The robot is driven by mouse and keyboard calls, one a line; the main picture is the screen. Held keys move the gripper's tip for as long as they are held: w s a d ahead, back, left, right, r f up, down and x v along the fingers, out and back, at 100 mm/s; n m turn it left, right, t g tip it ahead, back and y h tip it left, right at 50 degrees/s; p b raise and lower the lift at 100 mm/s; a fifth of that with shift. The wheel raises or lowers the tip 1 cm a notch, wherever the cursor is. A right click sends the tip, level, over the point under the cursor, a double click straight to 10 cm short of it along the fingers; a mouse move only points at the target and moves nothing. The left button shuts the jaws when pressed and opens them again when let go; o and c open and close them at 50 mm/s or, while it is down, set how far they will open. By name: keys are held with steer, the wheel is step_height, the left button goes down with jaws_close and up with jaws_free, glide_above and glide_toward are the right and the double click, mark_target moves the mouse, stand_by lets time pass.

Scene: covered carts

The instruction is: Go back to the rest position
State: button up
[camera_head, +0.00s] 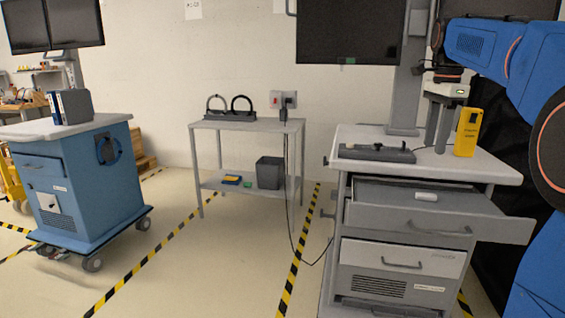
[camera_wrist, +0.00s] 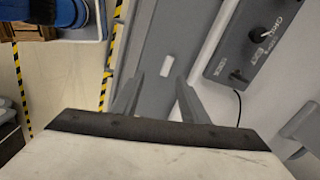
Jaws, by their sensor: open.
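My gripper (camera_head: 438,125) is open and hangs fingers-down over the grey cart (camera_head: 345,232) at the right in the head view. Its two grey fingers (camera_wrist: 160,92) also show in the wrist view, apart with nothing held between them. The cart's top drawer (camera_head: 440,217) is pulled open. A small white item lies inside it (camera_head: 426,197). The same white item (camera_wrist: 167,67) shows in the wrist view, beyond the fingertips and apart from them. My blue arm fills the right edge of the head view.
On the cart top are a yellow box (camera_head: 467,132) and a dark grey control device (camera_head: 375,153). A monitor (camera_head: 348,32) hangs above. A grey table (camera_head: 240,125) stands at the back and a blue cart (camera_head: 85,180) at the left.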

steer(key=s+a+f+n+t, duration=0.1)
steer(key=s+a+f+n, duration=0.45)
steer(key=s, duration=0.25)
steer(key=s+a+f+n+t, duration=0.1)
steer(key=s+a+f+n, duration=0.35)
steer(key=s+f, duration=0.35)
steer(key=s+a+f+n+t, duration=0.2)
steer(key=s+a+f+n, duration=0.2)
steer(key=s+f+n, duration=0.5)
steer(key=s+f, duration=0.5)
steer(key=f, duration=0.2)
steer(key=shift+s, duration=0.35)
